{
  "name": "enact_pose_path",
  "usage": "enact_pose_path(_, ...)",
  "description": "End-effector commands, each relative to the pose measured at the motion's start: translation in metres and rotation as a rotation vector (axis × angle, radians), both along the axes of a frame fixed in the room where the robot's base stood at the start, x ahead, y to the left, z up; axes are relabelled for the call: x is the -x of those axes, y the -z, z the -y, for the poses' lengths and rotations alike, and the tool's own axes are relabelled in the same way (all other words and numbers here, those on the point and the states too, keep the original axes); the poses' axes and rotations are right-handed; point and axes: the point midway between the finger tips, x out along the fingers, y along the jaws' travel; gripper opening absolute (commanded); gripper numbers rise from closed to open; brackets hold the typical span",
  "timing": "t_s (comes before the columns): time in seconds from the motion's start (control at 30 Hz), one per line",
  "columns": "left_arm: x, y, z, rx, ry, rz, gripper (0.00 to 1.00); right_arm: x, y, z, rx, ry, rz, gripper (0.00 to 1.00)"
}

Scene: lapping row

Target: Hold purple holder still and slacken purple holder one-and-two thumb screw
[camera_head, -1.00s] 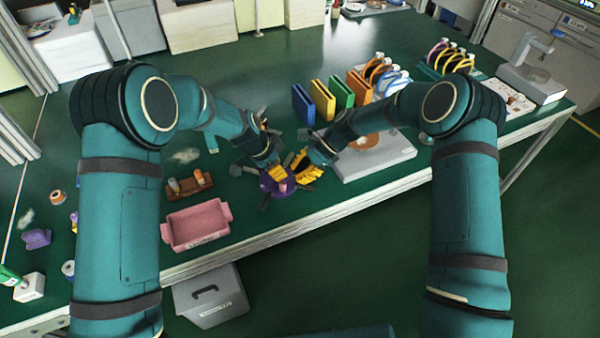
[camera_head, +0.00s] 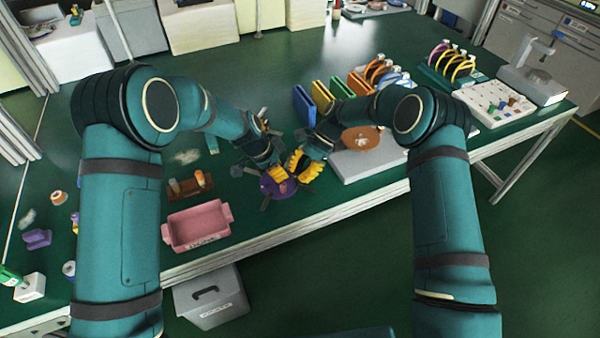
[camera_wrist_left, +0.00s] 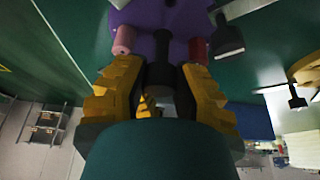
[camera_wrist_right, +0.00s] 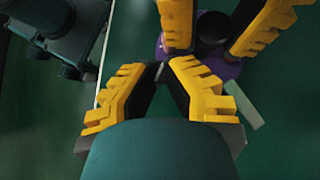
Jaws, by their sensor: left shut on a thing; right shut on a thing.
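The purple holder (camera_head: 280,188) is round, with dark arms sticking out, and sits near the table's front edge. My left gripper (camera_head: 275,174) is shut on its dark central post (camera_wrist_left: 161,68), which stands between the yellow fingers in the left wrist view. The holder's purple face (camera_wrist_left: 150,17) carries a pink roller (camera_wrist_left: 124,40) and a red one (camera_wrist_left: 198,48). My right gripper (camera_head: 294,172) is at the holder's right side. In the right wrist view its fingertips (camera_wrist_right: 164,72) close on a small grey piece at the holder's rim, apparently the thumb screw, mostly hidden.
A pink bin (camera_head: 198,226) and a brown block with pegs (camera_head: 190,186) stand left of the holder. A pale grey slab (camera_head: 370,166) with a brown disc lies right, close to my right arm. Coloured upright folders (camera_head: 320,97) stand behind. The table's front edge is close.

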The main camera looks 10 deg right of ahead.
Motion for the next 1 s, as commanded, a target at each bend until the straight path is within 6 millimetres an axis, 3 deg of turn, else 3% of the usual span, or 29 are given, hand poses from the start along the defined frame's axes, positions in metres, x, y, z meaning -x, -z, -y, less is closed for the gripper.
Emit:
enact_pose_path(0.1, 0.003, 0.002, 0.004, 0.003, 0.005, -0.007, 0.00, 0.002, 0.003, -0.003, -0.002, -0.004, -0.006, 0.00)
enact_pose_path(0.13, 0.003, 0.002, 0.004, 0.003, 0.005, -0.007, 0.00, 0.002, 0.003, -0.003, -0.002, -0.004, -0.006, 0.20)
enact_pose_path(0.2, 0.003, 0.002, 0.004, 0.003, 0.005, -0.007, 0.00, 0.002, 0.002, -0.003, -0.002, -0.004, -0.006, 0.44)
enact_pose_path(0.23, 0.003, 0.002, 0.003, 0.002, 0.004, -0.007, 0.00, 0.002, 0.002, -0.003, -0.002, -0.003, -0.005, 0.52)
enact_pose_path(0.67, 0.001, 0.002, 0.000, -0.001, 0.001, -0.004, 0.00, -0.003, -0.005, 0.004, -0.001, 0.001, 0.001, 0.52)
enact_pose_path(1.0, 0.001, 0.002, -0.001, -0.001, -0.001, -0.002, 0.00, -0.028, -0.050, 0.042, 0.001, 0.002, 0.003, 0.52)
